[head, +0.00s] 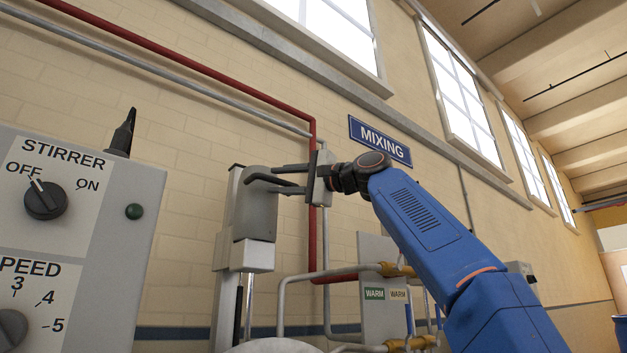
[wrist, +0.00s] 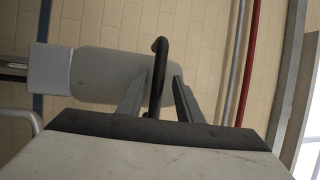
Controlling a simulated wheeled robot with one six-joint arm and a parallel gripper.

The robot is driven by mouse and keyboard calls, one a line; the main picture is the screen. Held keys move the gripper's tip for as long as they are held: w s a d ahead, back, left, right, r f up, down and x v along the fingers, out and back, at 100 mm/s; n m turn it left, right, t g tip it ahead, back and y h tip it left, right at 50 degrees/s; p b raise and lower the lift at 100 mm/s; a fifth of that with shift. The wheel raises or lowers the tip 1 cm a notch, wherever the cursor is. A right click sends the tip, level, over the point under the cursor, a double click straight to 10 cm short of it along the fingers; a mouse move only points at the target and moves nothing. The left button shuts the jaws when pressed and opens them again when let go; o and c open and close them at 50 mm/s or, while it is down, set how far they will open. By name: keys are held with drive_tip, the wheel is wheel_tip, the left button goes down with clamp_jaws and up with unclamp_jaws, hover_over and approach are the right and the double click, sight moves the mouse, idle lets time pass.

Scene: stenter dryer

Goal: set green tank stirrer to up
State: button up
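The stirrer's grey head (head: 258,215) sits on an upright rail (head: 222,262), its top near the rail's top. A thin rod (head: 249,298) runs down beneath it. A black hooked handle (head: 262,179) sticks out from the head; it also shows in the wrist view (wrist: 159,52). My gripper (head: 274,178) is at the handle. In the wrist view my gripper (wrist: 161,74) has its two fingers apart, with the handle between them and a gap showing at each side. Only a pale rounded top (head: 275,346) shows below the stirrer; no green tank colour is visible.
A control box (head: 145,220) at the left carries a STIRRER knob (head: 46,199) pointing to OFF and a dark green lamp (head: 134,211). A red pipe (head: 313,240) and grey pipes (head: 326,255) run along the wall behind. A WARM panel (head: 377,255) stands right of the stirrer.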

drive_tip(key=v, duration=1.6)
drive_tip(key=shift+s+d, duration=0.25)
drive_tip(key=shift+s, duration=0.05)
drive_tip(key=shift+f, duration=0.15)
